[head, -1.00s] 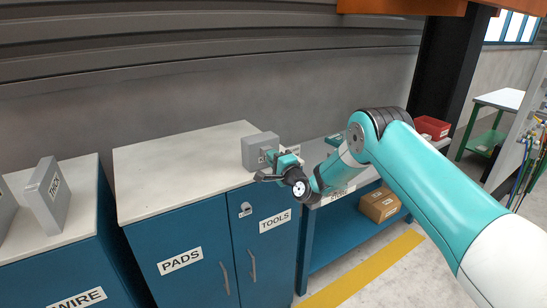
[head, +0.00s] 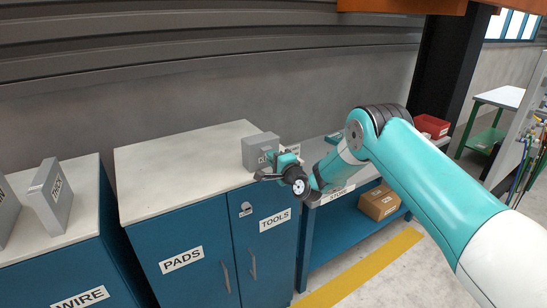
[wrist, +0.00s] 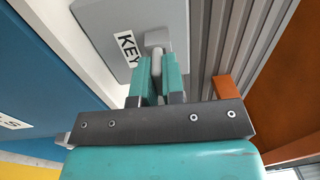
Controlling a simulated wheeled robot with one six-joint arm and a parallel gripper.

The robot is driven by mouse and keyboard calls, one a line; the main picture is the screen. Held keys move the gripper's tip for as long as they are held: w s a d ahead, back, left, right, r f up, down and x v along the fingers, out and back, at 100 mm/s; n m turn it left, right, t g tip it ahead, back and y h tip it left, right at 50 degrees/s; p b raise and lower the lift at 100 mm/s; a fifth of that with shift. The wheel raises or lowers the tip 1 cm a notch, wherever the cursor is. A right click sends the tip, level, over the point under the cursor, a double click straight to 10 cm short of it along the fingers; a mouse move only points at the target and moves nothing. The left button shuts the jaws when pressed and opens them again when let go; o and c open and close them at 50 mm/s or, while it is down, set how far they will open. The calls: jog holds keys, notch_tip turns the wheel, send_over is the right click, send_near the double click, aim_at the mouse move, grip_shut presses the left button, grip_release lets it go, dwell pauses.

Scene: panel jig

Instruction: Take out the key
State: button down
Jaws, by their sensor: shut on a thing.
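A grey box (head: 261,146) with a KEY label stands on the cabinet top near its right end. In the head view my arm partly hides its front. In the wrist view the box's grey face (wrist: 105,22), the KEY label (wrist: 129,48) and a light grey handle (wrist: 157,40) show close up. My gripper (wrist: 157,68) is shut on the handle, one teal finger on each side; it also shows in the head view (head: 266,174) in front of the box. The box looks closed. No key is visible, and the inside of the box is hidden.
The box's blue cabinet (head: 190,268) has PADS and TOOLS doors and a lock plate (head: 246,209). Its white top (head: 180,165) is clear left of the box. A grey PACT-like labelled box (head: 50,197) stands on the left cabinet. A shelf unit (head: 340,235) lies right.

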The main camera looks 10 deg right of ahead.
jog(key=shift+r+p, duration=0.1)
jog(key=shift+p, duration=0.85)
dwell(0.4)
dwell(0.6)
jog(key=c, duration=1.1)
grip_release()
jog(key=shift+c, duration=0.2)
jog(key=b+v, duration=1.3)
jog(key=v, duration=0.4)
jog(key=shift+s+r, duration=0.2)
jog(key=shift+r, duration=0.25)
